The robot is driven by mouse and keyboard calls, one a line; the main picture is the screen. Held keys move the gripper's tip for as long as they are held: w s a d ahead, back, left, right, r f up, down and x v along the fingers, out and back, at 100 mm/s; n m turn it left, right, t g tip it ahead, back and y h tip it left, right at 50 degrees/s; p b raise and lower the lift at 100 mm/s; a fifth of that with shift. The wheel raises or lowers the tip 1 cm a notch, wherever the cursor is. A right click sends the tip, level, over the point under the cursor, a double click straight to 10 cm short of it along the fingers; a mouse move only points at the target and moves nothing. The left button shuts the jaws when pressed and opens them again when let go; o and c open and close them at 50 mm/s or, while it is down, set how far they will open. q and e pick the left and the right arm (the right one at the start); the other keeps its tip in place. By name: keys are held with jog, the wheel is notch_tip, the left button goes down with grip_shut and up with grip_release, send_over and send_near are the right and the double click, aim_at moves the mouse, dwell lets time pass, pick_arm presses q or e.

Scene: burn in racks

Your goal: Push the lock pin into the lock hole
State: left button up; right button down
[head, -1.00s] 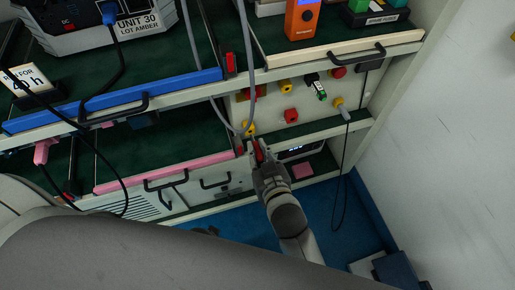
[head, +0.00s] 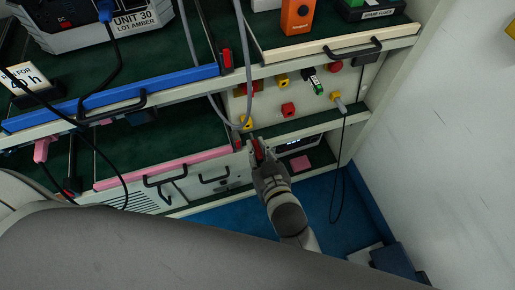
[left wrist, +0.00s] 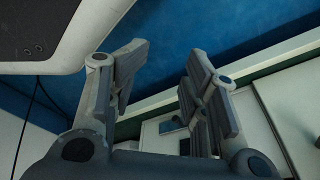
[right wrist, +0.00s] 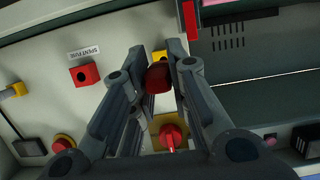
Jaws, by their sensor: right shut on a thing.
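My right gripper (head: 257,152) reaches to the lower shelf front in the head view. Its fingers (right wrist: 162,80) are closed around a red piece, the lock pin (right wrist: 157,79), which also shows red at the fingertips in the head view (head: 258,149). The pin sits close to the rack front, beside the end of the pink shelf edge. I cannot make out the lock hole, nor how far the pin is in; the fingers and pin cover that spot. My left gripper (left wrist: 165,90) is open and empty, with floor and rack front behind it.
A red rotary switch (right wrist: 170,136) shows between my right fingers. A grey cable (head: 247,60) hangs nearby. Blue floor (head: 320,200) is open below.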

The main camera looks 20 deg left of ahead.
aim_at(257, 150)
jog(key=shift+r, duration=0.1)
jog(key=shift+r+p, duration=0.2)
jog(key=shift+p, duration=0.1)
notch_tip(257, 150, up, 3)
jog(key=shift+f+p, duration=0.2)
jog(key=shift+p, duration=1.05)
pick_arm(q)
jog(key=s+a+r+g+p, duration=0.1)
jog(key=s+a+r+p, duration=0.2)
jog(key=s+r+p, duration=0.6)
jog(key=shift+s+a+r+p, duration=0.25)
jog(key=shift+s+p, duration=1.7)
jog(key=shift+p, duration=1.05)
pick_arm(e)
jog(key=w+d+r, duration=0.1)
jog(key=d+r, duration=0.9)
jog(key=r, duration=0.1)
jog(key=shift+w+d, duration=0.2)
jog(key=shift+d, duration=0.15)
jog(key=shift+f, duration=0.1)
pick_arm(q)
jog(key=shift+f, duration=0.1)
pick_arm(e)
jog(key=shift+w+a, duration=0.55)
jog(key=shift+w, duration=0.25)
jog(key=shift+w+a, duration=0.55)
jog(key=shift+w, duration=0.3)
jog(key=shift+w+a, duration=0.55)
jog(key=shift+w, duration=0.25)
